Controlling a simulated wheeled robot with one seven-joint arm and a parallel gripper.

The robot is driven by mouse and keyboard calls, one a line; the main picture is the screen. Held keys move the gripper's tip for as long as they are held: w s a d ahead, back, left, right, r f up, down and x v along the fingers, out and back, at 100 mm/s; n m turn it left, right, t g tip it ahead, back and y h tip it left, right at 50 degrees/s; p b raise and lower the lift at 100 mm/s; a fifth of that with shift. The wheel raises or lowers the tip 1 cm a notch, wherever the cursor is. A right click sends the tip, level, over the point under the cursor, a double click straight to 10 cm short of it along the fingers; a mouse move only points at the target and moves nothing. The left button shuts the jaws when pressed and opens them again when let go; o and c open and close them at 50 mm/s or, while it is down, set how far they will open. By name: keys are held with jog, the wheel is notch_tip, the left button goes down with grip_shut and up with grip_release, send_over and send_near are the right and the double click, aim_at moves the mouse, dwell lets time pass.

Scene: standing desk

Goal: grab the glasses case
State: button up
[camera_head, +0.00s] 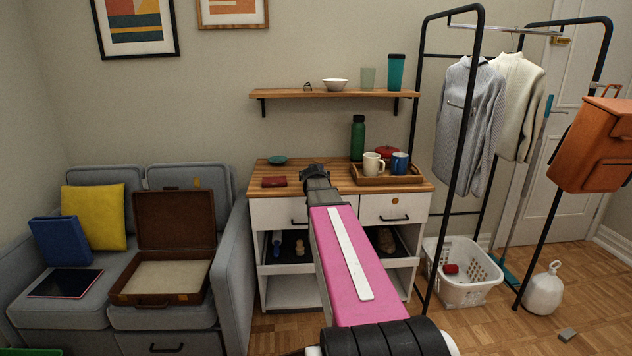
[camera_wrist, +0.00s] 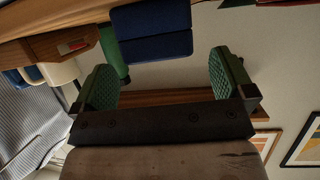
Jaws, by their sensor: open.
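A navy-blue boxy object with a seam across it, which looks like the glasses case (camera_wrist: 152,32), shows at the top middle of the wrist view. It lies ahead of my gripper (camera_wrist: 165,78), beyond the gap between the fingers and apart from them. My gripper is open and empty, its two green pads wide apart. In the head view my gripper (camera_head: 316,172) is over the wooden cabinet top (camera_head: 342,176), and the gripper and arm hide most or all of the case there.
A wooden tray (camera_head: 402,179) with a white mug (camera_head: 373,163) and blue mug (camera_head: 400,163) stands right of my gripper. A green bottle (camera_head: 358,138) stands behind. A dark red flat item (camera_head: 274,182) and teal dish (camera_head: 277,160) lie left. A shelf (camera_head: 335,93) hangs above.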

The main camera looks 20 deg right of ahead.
jog(key=shift+x, duration=2.75)
jog(key=shift+s, duration=0.1)
jog(key=c, duration=1)
